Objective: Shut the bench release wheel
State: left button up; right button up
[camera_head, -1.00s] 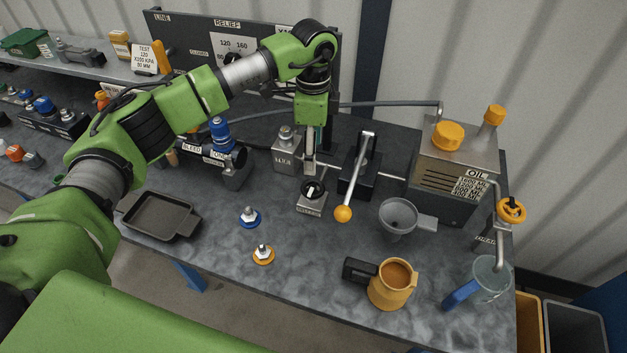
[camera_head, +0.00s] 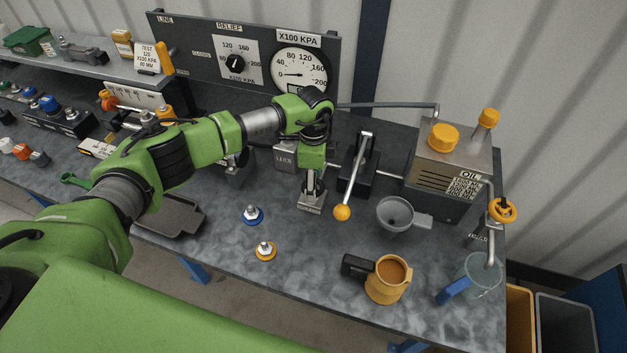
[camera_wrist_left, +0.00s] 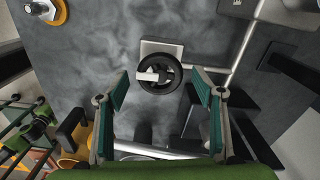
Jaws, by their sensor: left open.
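The release wheel is a small black handwheel with a pale bar across it, on a grey block (camera_head: 310,203) on the bench. In the left wrist view the wheel (camera_wrist_left: 158,74) faces the camera and lies in line with the gap between my fingertips. My left gripper (camera_head: 313,183) points down just above the block and hides most of the wheel in the head view. In the left wrist view its two green-padded fingers (camera_wrist_left: 161,90) are spread on either side, with nothing between them. Contact with the wheel cannot be told. My right gripper is not in view.
Right of the block stands a lever with an orange ball (camera_head: 342,212). A funnel (camera_head: 396,213), an orange jug (camera_head: 387,280) and an oil tank (camera_head: 445,170) are further right. A gauge panel (camera_head: 200,40) is behind.

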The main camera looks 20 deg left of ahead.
pick_arm(q)
jog(key=c, duration=1.1)
